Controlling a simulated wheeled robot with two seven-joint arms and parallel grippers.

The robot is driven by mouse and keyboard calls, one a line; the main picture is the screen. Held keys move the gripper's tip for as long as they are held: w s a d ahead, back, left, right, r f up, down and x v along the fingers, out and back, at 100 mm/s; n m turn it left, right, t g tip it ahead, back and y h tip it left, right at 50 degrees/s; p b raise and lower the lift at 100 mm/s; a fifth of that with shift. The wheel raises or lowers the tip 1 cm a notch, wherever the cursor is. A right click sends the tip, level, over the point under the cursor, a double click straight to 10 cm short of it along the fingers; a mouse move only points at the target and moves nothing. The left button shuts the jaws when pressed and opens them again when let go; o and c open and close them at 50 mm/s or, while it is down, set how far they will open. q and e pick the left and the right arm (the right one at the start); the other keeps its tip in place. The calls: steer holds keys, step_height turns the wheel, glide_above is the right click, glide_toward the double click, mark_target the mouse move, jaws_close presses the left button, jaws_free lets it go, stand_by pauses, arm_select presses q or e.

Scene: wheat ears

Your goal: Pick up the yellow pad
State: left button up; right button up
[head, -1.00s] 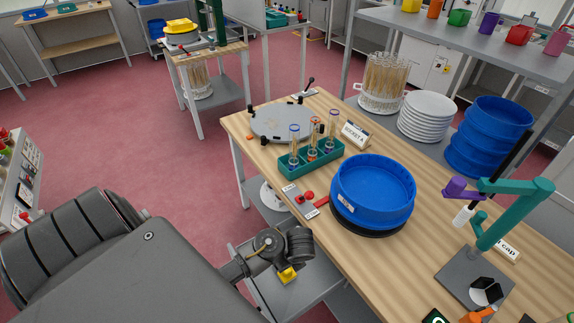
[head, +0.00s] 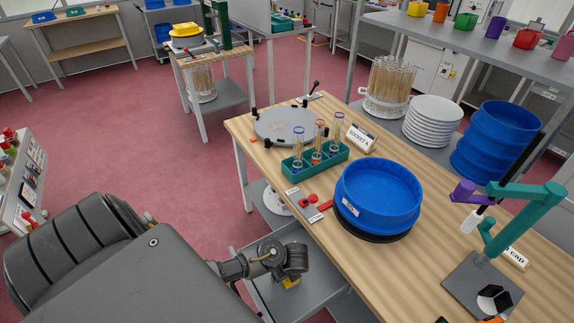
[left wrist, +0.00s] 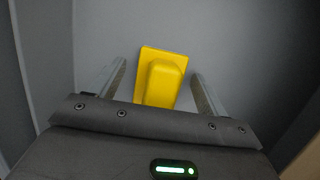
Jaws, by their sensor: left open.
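The yellow pad (left wrist: 160,76) is a flat yellow plate with a raised block on it, lying on a grey surface. In the left wrist view it is between the two fingers of my left gripper (left wrist: 159,80), slightly tilted, with a gap on each side. The gripper is open and empty. In the head view the left gripper (head: 291,262) is above the grey lower shelf beside the table, and a sliver of the yellow pad (head: 291,283) shows beneath it. The rest of the pad is hidden there. My right gripper is not in view.
The wooden table (head: 300,240) edge is close right of my left gripper. On it are a blue sieve (head: 378,190), a green tube rack (head: 316,161), a red-and-grey switch (head: 308,204) and a teal arm stand (head: 525,215). The grey shelf (head: 335,285) around the pad looks clear.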

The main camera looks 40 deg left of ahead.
arm_select(q)
steer(key=shift+c, duration=0.3)
steer(key=c, duration=1)
steer(key=shift+d+r, duration=0.1)
steer(key=shift+r, duration=0.35)
step_height(320, 180, up, 3)
steer(key=shift+f+p, duration=0.15)
steer(key=shift+p, duration=0.45)
steer(key=s+a+r+p, duration=0.1)
steer(key=s+r, duration=0.2)
steer(key=s, duration=0.1)
steer(key=s+a+r+p, duration=0.1)
steer(key=s+r, duration=0.2)
steer(key=s, duration=0.1)
steer(key=s+a+r+p, duration=0.1)
steer(key=s+a+r, duration=0.1)
steer(key=s+r, duration=0.1)
steer(key=shift+s+a, duration=0.1)
steer(key=shift+s, duration=0.5)
steer(key=shift+s+a+r, duration=0.2)
steer(key=shift+s+r, duration=0.05)
steer(key=shift+s, duration=0.3)
